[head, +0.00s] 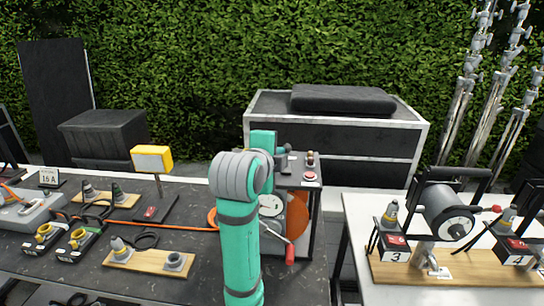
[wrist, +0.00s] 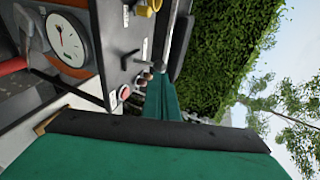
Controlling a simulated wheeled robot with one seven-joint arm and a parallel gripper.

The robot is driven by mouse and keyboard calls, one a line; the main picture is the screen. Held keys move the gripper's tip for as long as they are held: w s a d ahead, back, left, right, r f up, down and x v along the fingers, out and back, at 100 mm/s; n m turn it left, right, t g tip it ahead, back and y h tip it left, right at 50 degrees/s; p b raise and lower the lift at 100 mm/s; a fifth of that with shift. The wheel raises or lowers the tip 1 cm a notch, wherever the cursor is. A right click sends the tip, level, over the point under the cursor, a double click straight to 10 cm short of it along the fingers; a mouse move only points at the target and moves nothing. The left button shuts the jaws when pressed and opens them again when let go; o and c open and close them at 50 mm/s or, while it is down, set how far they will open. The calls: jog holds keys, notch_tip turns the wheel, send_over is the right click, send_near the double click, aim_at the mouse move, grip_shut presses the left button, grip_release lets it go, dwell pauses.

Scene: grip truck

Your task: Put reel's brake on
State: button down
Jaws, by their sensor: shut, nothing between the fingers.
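An orange reel (head: 299,215) stands in a dark frame at the middle of the head view, partly hidden behind my arm. Beside it are a white round dial (head: 270,205) and a crank with a red grip (head: 290,254). A red button (head: 310,177) is on top of the frame. In the wrist view the dial (wrist: 68,42) is at upper left, the red grip (wrist: 12,66) at the left edge and the red button (wrist: 124,92) near the middle. Which part is the brake, I cannot tell. My gripper (head: 283,158) is shut and empty, above the frame and apart from the crank.
A dark table (head: 60,265) at left holds connectors, an orange cable and a yellow-headed post (head: 152,159). At right a white table (head: 400,292) carries a grey drum (head: 447,210) and numbered boxes on a wooden board. A black case (head: 340,138) stands behind.

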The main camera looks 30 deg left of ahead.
aim_at(286, 147)
jog(key=shift+x, duration=2.7)
jog(key=shift+w, duration=0.1)
jog(key=shift+w+a+r, duration=0.2)
jog(key=shift+w, duration=0.05)
jog(key=shift+w+a+r, duration=0.1)
jog(key=shift+w+a, duration=0.15)
jog(key=shift+w, duration=0.35)
jog(key=shift+w+a+r, duration=0.1)
jog(key=shift+w+a, duration=0.15)
jog(key=shift+w, duration=0.4)
jog(key=shift+s+a, duration=0.15)
jog(key=shift+d+f, duration=0.1)
jog(key=shift+d, duration=0.2)
